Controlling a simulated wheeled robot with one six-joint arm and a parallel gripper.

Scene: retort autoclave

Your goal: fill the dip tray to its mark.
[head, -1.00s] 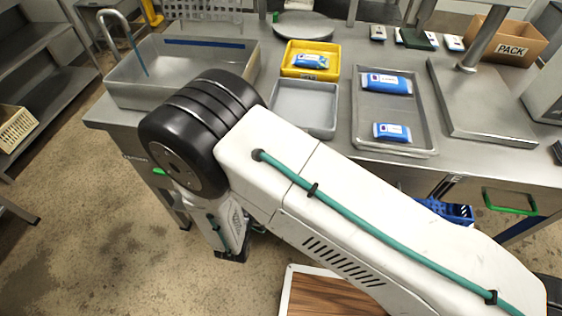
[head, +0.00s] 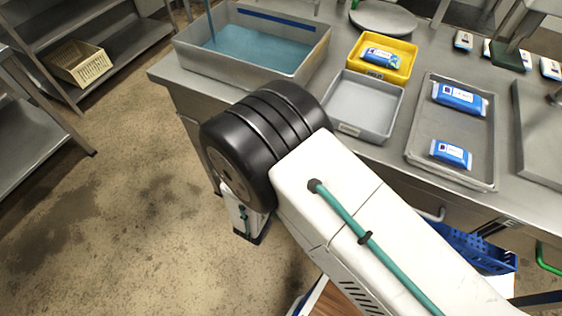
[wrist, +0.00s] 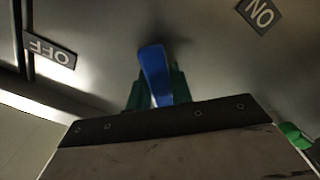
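The dip tray appears to be the large grey basin (head: 300,72) at the upper left of the head view. Blue water (head: 250,50) covers its bottom, and a thin stream (head: 211,22) falls into it. A blue band (head: 275,17) runs along the far inner wall; the water surface lies below it. In the wrist view, a blue lever (wrist: 155,72) stands between an OFF label (wrist: 50,52) and an ON label (wrist: 261,12). My gripper (wrist: 157,92) has its green fingers against both sides of the lever and seems shut on it. The head view hides my gripper.
On the counter are an empty grey tray (head: 396,112), a yellow bin (head: 408,50) with a blue pouch, and a metal tray (head: 425,150) with two pouches. A blue crate (head: 480,247) is below the counter. Open floor (head: 130,180) lies at left.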

